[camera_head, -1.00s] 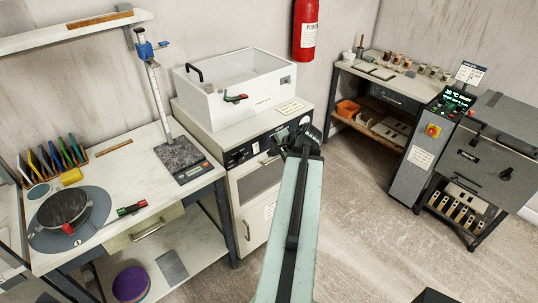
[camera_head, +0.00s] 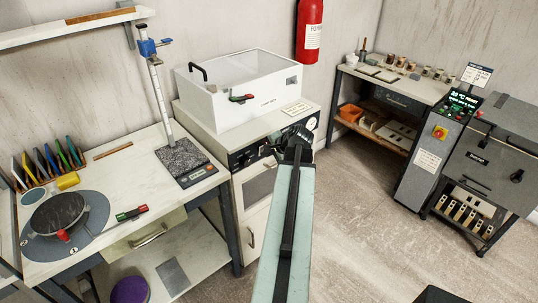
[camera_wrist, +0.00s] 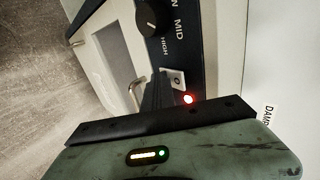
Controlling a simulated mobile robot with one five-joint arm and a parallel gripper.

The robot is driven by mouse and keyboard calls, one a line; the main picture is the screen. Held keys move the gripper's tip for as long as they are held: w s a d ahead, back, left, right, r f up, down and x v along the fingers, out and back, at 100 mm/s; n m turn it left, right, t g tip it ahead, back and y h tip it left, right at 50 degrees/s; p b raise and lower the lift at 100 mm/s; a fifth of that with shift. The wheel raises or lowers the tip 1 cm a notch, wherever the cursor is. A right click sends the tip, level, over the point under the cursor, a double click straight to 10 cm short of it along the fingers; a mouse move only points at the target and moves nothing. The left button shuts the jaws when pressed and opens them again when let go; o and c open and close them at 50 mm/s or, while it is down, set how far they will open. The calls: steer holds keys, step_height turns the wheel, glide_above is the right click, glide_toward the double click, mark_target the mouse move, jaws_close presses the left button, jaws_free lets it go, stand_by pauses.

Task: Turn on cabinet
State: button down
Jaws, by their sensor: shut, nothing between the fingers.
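The cabinet (camera_head: 255,200) is pale, with a dark control panel (camera_head: 243,157) along its upper front and a white lidded box on top. In the wrist view its panel shows a black knob (camera_wrist: 149,22) beside the words MID and HIGH. A small pale plate (camera_wrist: 178,79) with a dark dot and a lit red light (camera_wrist: 188,99) sit lower on the panel. My gripper (camera_head: 298,140) is shut and empty, in front of the panel's right end. Its dark fingers (camera_wrist: 159,92) lie beside the plate. I cannot tell whether they touch it.
The white lidded box (camera_head: 262,109) has a red and green handle. A workbench (camera_head: 115,173) with a turntable (camera_head: 65,222) and a height gauge (camera_head: 160,95) stands left. A grey kiln (camera_head: 490,160) and its control post (camera_head: 431,160) stand right. The floor (camera_head: 360,220) between is clear.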

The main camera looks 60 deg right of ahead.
steer(key=shift+s+d+r, duration=0.15)
steer(key=shift+s, duration=0.05)
